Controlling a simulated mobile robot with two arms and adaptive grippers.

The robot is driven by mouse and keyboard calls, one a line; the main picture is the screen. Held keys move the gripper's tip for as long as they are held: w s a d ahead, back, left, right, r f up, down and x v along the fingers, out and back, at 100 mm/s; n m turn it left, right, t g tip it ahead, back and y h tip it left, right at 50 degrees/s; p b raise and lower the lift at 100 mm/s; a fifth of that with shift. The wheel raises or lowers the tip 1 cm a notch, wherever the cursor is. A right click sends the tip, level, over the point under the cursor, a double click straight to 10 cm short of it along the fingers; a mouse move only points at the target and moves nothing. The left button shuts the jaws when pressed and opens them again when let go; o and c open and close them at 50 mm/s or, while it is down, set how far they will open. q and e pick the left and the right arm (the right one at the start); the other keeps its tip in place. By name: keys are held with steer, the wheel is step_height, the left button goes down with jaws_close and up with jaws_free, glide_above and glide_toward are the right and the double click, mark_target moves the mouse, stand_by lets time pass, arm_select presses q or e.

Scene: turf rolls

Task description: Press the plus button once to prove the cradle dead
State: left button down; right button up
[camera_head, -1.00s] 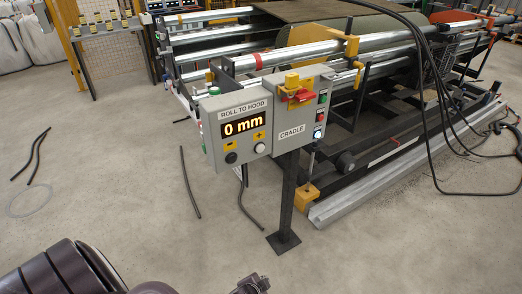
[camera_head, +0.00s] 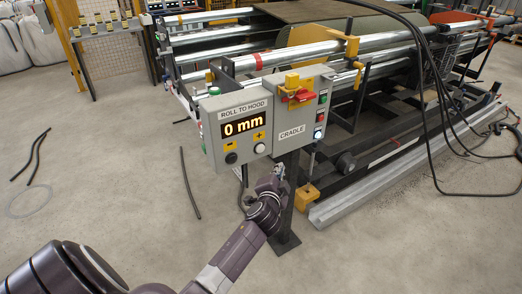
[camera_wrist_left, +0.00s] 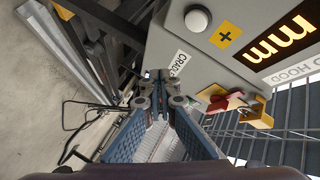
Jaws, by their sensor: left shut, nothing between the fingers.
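The grey control box (camera_head: 232,105) reads "ROLL TO HOOD" and its display (camera_head: 244,124) shows 0 mm. The plus button (camera_head: 260,148) is a pale round knob below a yellow plus label (camera_head: 259,135); it also shows at the top of the left wrist view (camera_wrist_left: 198,19). A dark button (camera_head: 231,158) sits under the minus label. My left gripper (camera_head: 281,171) is shut and empty, below the box and right of the plus button, apart from it. In the left wrist view its closed fingertips (camera_wrist_left: 158,76) lie below and left of the button. My right gripper is out of view.
The adjoining CRADLE box (camera_head: 292,134) carries a red rotary handle (camera_head: 298,96) on yellow and several side buttons. A dark post (camera_head: 287,205) supports the boxes. The roll cradle (camera_head: 345,42) stands behind, with black hoses (camera_head: 425,90) at right. The left floor is mostly open.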

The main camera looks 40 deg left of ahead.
mark_target(260, 148)
arm_select(q)
steer(key=w+a, duration=0.3)
steer(key=a, duration=0.5)
steer(key=shift+w, duration=0.2)
steer(key=shift+a, duration=0.25)
stand_by(1.3)
steer(key=shift+w+a, duration=0.15)
steer(key=shift+a, duration=0.1)
steer(key=shift+w+a, duration=0.15)
steer(key=shift+a, duration=0.25)
stand_by(0.7)
stand_by(0.4)
steer(key=shift+s+d, duration=0.35)
steer(key=shift+d, duration=0.45)
